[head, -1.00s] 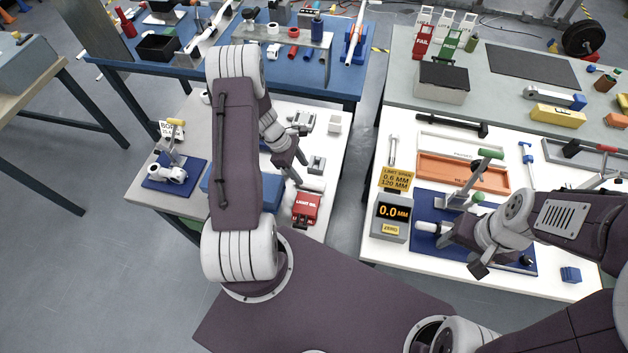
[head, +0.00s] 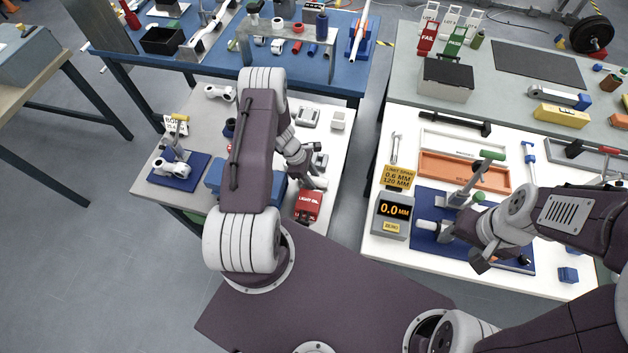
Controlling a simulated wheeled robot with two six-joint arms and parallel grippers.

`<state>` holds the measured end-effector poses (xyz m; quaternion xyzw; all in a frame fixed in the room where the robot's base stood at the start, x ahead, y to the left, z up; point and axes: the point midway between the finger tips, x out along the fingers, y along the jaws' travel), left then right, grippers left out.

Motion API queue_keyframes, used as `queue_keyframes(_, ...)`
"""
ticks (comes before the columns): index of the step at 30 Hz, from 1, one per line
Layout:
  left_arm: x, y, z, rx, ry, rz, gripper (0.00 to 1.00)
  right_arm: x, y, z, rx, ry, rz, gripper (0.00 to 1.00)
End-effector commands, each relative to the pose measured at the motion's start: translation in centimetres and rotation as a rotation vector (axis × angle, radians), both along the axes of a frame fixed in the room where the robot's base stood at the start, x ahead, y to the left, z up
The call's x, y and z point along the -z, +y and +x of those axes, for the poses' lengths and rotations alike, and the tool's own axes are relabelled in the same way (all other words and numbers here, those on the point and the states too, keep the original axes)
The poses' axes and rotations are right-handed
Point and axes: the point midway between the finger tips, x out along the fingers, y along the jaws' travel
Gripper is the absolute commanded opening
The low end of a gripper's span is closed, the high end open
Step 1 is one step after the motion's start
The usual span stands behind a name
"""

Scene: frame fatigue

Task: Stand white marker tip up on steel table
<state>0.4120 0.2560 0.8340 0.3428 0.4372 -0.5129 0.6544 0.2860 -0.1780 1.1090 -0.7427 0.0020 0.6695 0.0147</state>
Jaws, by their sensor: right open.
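A small white cylinder (head: 318,183), which may be the white marker, lies on the table at the left, just above the red light oil box (head: 308,205). My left gripper (head: 312,180) is down at this cylinder, its fingers touching or very close to it. The fingers are small and partly hidden, so I cannot tell whether they are shut on it. The marker's tip cannot be made out. The table's grey steel part (head: 208,130) shows at its left side. My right gripper (head: 462,240) is open above the blue mat (head: 425,243) on the right table.
A blue block (head: 214,178) lies beside my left arm, and a clamp stand on a blue mat (head: 190,180) stands further left. Small grey boxes (head: 307,117) are behind the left gripper. A gauge reading 0.0 mm (head: 392,212) stands on the right table. A floor gap separates the tables.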

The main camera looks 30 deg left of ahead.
Motion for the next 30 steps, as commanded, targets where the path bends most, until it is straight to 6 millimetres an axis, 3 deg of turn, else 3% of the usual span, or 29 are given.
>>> queue_keyframes(1, 0.0, 0.0, 0.0, 0.000, 0.000, 0.000, 0.17, 0.0, 0.0, 0.0, 0.000, 0.000, 0.000, 0.57)
queue_keyframes(3, 0.0, 0.0, 0.0, 0.000, 0.000, 0.000, 0.00, 0.0, 0.0, 0.0, 0.000, 0.000, 0.000, 0.57)
queue_keyframes(14, -0.5, 0.0, 0.1, 0.000, -0.002, 0.001, 0.00, 0.2, 0.0, 0.0, 0.000, 0.000, 0.000, 0.57)
queue_keyframes(21, -4.2, 0.1, 0.2, 0.001, -0.004, 0.002, 0.00, 1.1, 0.0, 0.0, 0.000, 0.000, 0.000, 0.57)
queue_keyframes(30, -8.1, -7.1, 0.6, 0.008, -0.004, 0.001, 0.00, 2.7, 0.0, 0.0, 0.000, 0.000, 0.000, 0.57)
